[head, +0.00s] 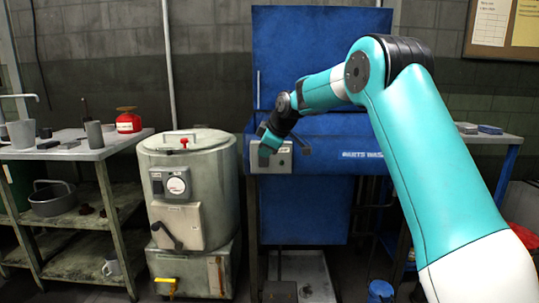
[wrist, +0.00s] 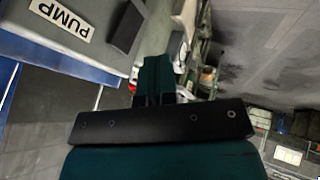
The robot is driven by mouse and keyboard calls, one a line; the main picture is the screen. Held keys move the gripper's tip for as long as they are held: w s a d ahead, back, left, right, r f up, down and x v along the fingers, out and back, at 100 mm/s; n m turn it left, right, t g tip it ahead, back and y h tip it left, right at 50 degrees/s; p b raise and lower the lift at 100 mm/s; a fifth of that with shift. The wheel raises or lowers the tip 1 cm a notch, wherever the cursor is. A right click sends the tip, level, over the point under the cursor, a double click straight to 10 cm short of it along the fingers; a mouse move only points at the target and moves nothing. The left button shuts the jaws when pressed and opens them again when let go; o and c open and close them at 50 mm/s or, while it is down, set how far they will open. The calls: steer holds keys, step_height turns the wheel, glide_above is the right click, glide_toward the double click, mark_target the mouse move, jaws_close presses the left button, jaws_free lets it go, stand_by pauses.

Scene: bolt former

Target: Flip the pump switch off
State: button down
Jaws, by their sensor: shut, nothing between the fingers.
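The pump switch box (head: 284,162) is a small grey box on the front of the blue parts washer (head: 335,128) in the head view. In the wrist view the grey box (wrist: 92,38) fills the upper left, with a white PUMP label (wrist: 62,18) and a dark switch paddle (wrist: 127,28). My gripper (head: 266,150) is at the left part of the box in the head view and hides some of it. In the wrist view my gripper (wrist: 154,62) is shut and empty, just beside the paddle. Whether it touches the paddle I cannot tell.
A grey drum machine (head: 190,185) with a gauge and crank stands left of the washer. A metal bench (head: 85,148) with cups and a red can (head: 128,122) is at the far left. A blue-framed table (head: 490,136) is at right. A blue bucket (head: 381,291) stands on the floor.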

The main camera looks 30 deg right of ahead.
steer(key=w+d+r+p+v, duration=0.1)
steer(key=v, duration=0.8)
steer(key=shift+w+p, duration=0.2)
steer(key=shift+p, duration=0.15)
steer(key=shift+r, duration=0.15)
steer(key=s+a+f+m+g+y, duration=0.1)
steer(key=s+a+f+g+y, duration=0.2)
steer(key=s+a, duration=1.6)
steer(key=s+a+f+m+g, duration=0.1)
steer(key=s+a+f+g, duration=0.2)
steer(key=s, duration=0.7)
steer(key=s+a+f+m+g, duration=0.1)
steer(key=s+a+f, duration=0.25)
steer(key=s, duration=0.65)
step_height(320, 180, up, 24)
steer(key=s+p, duration=0.1)
steer(key=p, duration=2.3)
steer(key=shift+s+a, duration=0.2)
steer(key=shift+a, duration=0.15)
